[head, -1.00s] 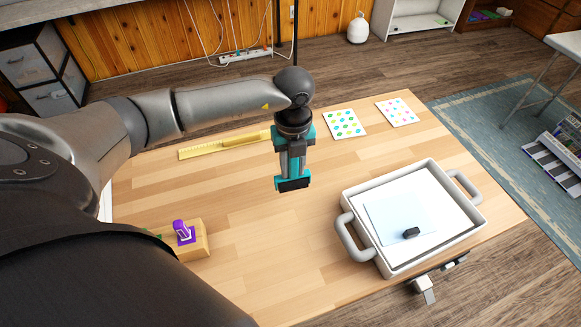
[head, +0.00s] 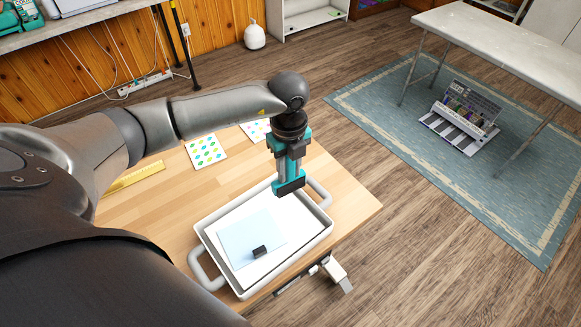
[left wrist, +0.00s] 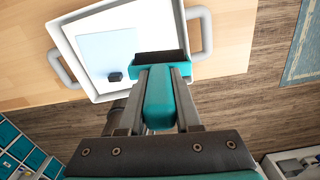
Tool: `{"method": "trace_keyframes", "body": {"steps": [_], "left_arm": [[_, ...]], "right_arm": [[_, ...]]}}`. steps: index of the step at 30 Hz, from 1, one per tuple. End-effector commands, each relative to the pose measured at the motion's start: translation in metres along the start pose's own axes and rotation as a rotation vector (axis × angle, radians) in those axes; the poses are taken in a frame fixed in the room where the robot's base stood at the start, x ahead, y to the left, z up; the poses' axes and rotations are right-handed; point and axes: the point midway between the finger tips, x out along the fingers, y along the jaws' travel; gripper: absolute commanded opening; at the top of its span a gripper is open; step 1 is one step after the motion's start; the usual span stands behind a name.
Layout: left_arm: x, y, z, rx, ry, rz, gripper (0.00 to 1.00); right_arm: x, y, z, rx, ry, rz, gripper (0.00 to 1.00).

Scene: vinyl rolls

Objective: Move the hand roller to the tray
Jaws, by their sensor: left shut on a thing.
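My left gripper (head: 288,164) is shut on the hand roller (head: 289,188), which has a teal frame and a black roller end. It points down and appears above the far right part of the tray. The white tray (head: 211,247) has two grey loop handles and sits near the table's edge. In the left wrist view, the roller's black end (left wrist: 159,58) overlaps the tray's wall (left wrist: 72,57); whether it touches cannot be told.
A light blue sheet (head: 246,238) and a small black block (head: 260,251) lie in the tray. Dotted cards (head: 205,150) and a yellow ruler (head: 134,178) lie on the table (head: 163,207).

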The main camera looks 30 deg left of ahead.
Motion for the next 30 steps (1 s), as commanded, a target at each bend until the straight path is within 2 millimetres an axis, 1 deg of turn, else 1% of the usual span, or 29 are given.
{"method": "trace_keyframes", "body": {"steps": [9,14,20,30], "left_arm": [[0.0,0.0,0.0,-0.003,0.0,0.0,0.0],[-0.001,0.0,0.0,-0.002,0.0,0.001,0.0],[0.011,0.0,0.0,-0.002,0.0,0.001,0.0],[0.044,0.0,0.0,-0.002,0.001,0.0,0.0]], "right_arm": [[0.0,-0.01,0.001,0.003,-0.001,-0.012,0.5],[-0.003,-0.01,0.002,0.002,-0.003,-0.013,0.5],[0.006,-0.009,0.003,0.001,-0.003,-0.011,0.5],[0.031,-0.005,0.006,-0.002,-0.004,-0.005,0.5]]}}
